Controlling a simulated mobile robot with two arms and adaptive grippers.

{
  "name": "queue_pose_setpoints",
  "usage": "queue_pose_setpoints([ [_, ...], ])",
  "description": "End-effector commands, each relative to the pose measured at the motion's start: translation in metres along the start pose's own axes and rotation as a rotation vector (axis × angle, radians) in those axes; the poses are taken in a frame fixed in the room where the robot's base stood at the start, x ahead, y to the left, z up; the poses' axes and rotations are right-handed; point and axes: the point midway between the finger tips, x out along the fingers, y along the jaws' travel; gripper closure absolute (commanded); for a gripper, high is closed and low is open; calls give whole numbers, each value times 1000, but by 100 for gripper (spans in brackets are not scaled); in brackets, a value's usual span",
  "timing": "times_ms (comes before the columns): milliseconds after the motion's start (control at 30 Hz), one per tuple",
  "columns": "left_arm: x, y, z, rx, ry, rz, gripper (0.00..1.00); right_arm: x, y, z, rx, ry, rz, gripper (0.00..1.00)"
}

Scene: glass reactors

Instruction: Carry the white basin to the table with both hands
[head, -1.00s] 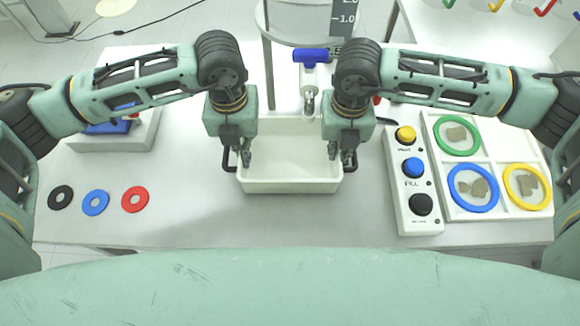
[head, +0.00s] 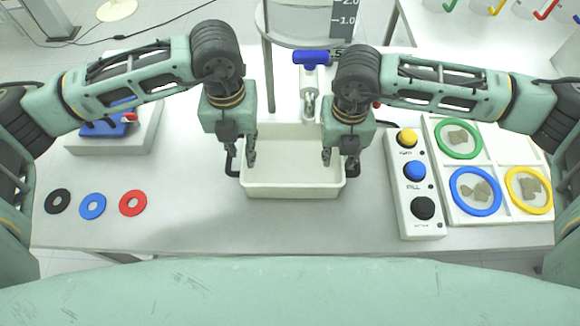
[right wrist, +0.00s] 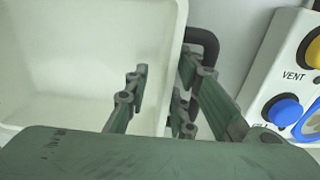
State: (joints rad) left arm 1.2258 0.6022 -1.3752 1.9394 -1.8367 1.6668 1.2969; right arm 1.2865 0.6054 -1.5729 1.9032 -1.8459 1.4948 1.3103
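The white basin (head: 292,187) stands upright on the white table below the tap and looks empty. It has a black handle at each side. My left gripper (head: 242,156) points down at its left handle (head: 231,163), with its inner finger over the basin. My right gripper (head: 339,158) points down at the right handle. In the right wrist view my right gripper (right wrist: 158,100) is open, its fingers apart on either side of the basin's rim, and its right finger partly covers the black handle (right wrist: 207,48). My left gripper looks open too; its outer finger is hard to see.
A blue-handled tap (head: 311,75) stands behind the basin under a glass vessel. A button panel (head: 413,185) and a tray with coloured rings (head: 497,222) are at the right.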

Motion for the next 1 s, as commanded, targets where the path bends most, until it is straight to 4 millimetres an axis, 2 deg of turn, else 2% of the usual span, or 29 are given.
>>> queue_pose_setpoints([
  [200, -35, 0, 1, 1, -3, -1, 77, 0, 0, 0, 0, 0, 0, 77],
  [467, -52, 0, 0, 1, 0, -1, 77, -4, 1, 0, 0, -1, 2, 77],
  [567, -53, 0, 0, 1, 0, -1, 77, -15, 1, 1, 0, -3, 2, 77],
  [1000, -52, 0, 0, 1, 0, -1, 77, -102, 0, 1, 0, -3, 1, 77],
])
